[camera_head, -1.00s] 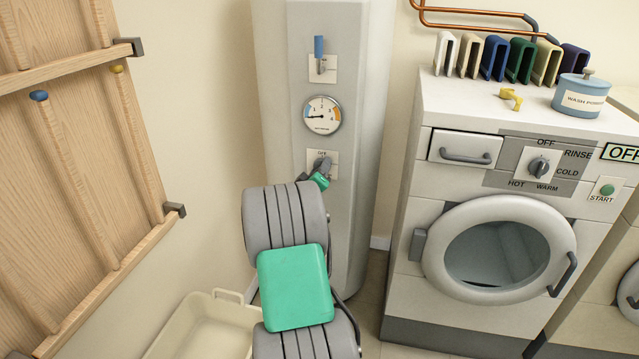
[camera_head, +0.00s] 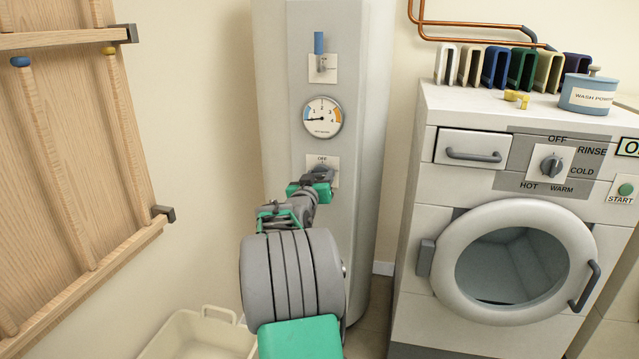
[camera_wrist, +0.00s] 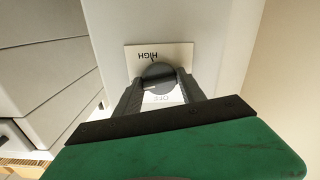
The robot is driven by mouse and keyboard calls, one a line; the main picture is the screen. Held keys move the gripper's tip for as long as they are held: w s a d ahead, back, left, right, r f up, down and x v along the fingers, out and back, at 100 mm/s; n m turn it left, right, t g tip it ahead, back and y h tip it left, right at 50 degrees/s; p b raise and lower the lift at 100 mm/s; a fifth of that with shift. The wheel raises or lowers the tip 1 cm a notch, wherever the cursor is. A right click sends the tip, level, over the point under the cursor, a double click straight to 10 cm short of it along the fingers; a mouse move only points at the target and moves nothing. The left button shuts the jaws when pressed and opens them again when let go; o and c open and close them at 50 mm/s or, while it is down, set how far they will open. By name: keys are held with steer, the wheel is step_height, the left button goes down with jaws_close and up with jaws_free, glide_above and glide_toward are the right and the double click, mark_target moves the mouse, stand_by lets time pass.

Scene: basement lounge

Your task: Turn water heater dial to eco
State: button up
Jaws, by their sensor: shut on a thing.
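The water heater (camera_head: 275,75) is a tall pale grey cylinder left of centre in the head view. Its dial (camera_head: 321,171) sits on a white plate below the round gauge, with OFF legible at the plate's top. In the wrist view the dark grey dial (camera_wrist: 158,76) shows between my fingers, with HIGH readable upside down on one side and OFF partly visible on the other. No eco label is legible; part of the plate is hidden. My gripper (camera_wrist: 159,84), with its green body, is shut on the dial.
A gauge (camera_head: 322,117) and a blue-handled valve (camera_head: 319,50) are above the dial. A washing machine (camera_head: 470,185) stands to the right. A cream tub (camera_head: 200,335) is below, and a wooden rack (camera_head: 60,150) hangs on the left wall.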

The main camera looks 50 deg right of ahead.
stand_by(0.4)
steer(key=o, duration=1.3)
steer(key=shift+o, duration=0.2)
steer(key=v, duration=0.7)
steer(key=shift+s+a+p, duration=0.2)
steer(key=shift+a+p, duration=0.1)
steer(key=shift+a, duration=0.05)
